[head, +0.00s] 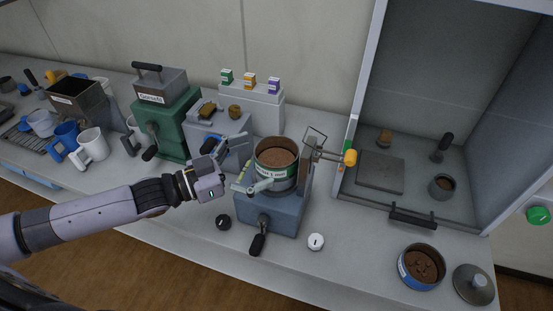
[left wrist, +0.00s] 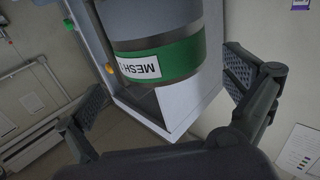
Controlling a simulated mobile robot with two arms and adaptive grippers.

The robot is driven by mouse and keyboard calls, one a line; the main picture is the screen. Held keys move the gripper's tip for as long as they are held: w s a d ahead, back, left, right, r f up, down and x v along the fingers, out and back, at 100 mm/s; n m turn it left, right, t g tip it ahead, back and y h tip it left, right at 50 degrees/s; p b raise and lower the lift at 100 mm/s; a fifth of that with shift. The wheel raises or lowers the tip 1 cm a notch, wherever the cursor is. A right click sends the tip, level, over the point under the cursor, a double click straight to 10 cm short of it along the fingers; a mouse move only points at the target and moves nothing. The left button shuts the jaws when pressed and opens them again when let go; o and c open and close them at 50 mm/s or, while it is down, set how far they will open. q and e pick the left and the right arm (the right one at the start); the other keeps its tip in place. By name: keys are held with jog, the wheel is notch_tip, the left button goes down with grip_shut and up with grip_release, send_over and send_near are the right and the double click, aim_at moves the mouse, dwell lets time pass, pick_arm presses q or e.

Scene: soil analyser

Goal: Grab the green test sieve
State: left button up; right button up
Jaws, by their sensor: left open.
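The green test sieve (head: 277,172) is a round metal pan with a green band and a white label, filled with brown soil. It sits on the blue-grey shaker (head: 270,215) in the head view. In the left wrist view the sieve's green band (left wrist: 185,58) and its "MESH" label show up close. My left gripper (head: 250,163) is open at the sieve's left side, with its fingers spread towards it. In the left wrist view the open fingers (left wrist: 165,95) lie to either side of the sieve; I cannot tell whether they touch it.
A clamp with a yellow knob (head: 350,157) stands right of the sieve. A green machine (head: 178,125) and a grey machine (head: 233,150) stand behind on the left. A blue-banded sieve (head: 420,266) and a lid (head: 474,284) lie at the front right. Mugs (head: 92,145) stand at the left.

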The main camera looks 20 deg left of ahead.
aim_at(295, 145)
pick_arm(q)
jog(key=shift+w+d+r, duration=0.1)
jog(key=shift+w+d, duration=0.1)
jog(key=shift+w, duration=0.05)
jog(key=p+x, duration=0.2)
jog(key=x, duration=0.2)
jog(key=shift+w+a, duration=0.1)
jog(key=shift+w, duration=0.05)
jog(key=shift+w+f, duration=0.15)
jog(key=shift+f, duration=0.1)
jog(key=shift+c, duration=0.2)
jog(key=c, duration=1.4)
jog(key=shift+r, duration=0.1)
jog(key=shift+c, duration=0.2)
